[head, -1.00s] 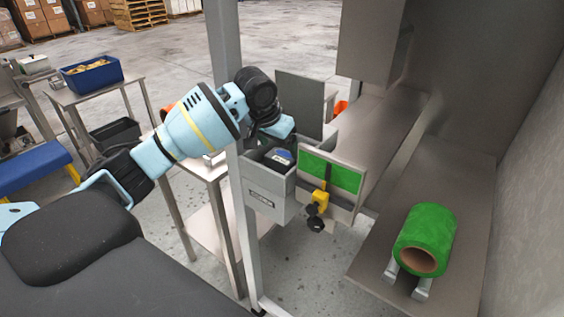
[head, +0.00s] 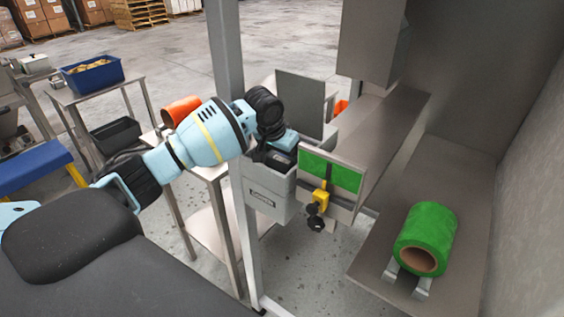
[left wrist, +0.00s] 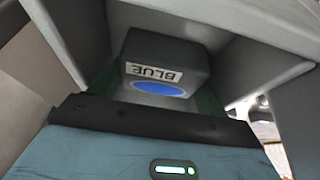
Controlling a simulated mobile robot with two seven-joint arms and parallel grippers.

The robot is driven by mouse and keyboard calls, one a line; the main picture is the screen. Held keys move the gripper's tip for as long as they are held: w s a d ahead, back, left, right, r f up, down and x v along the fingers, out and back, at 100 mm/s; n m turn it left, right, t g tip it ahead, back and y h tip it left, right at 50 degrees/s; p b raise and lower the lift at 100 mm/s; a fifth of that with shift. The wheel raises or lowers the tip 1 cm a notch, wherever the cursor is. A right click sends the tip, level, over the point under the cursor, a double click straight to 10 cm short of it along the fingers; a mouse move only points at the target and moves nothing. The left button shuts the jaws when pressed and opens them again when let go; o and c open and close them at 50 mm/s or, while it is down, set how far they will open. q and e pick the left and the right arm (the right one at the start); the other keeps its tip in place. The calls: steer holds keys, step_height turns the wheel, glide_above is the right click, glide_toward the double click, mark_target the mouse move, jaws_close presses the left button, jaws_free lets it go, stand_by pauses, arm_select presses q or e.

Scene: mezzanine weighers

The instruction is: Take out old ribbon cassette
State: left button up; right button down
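The old ribbon cassette (left wrist: 168,62) is a dark block with a white label reading BLUE, upside down in the left wrist view, and a blue oval below it. It sits inside the open grey printer housing (head: 266,197). My left gripper (head: 272,155) reaches down into the top of the housing and hides most of the cassette in the head view. In the left wrist view the cassette is straight ahead of the gripper body. Dark greenish edges show on both sides of it; I cannot tell whether fingers touch it. My right gripper is out of view.
A green-faced panel (head: 343,175) with a yellow and black clamp stands right of the housing. A grey post (head: 226,90) rises close by the left arm. A green roll (head: 425,238) lies on the right shelf. An orange cylinder (head: 180,108) is behind my left arm.

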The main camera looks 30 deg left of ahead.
arm_select(q)
steer(key=shift+c, duration=1.3)
steer(key=shift+r, duration=0.1)
step_height(320, 180, up, 10)
steer(key=shift+f, duration=0.1)
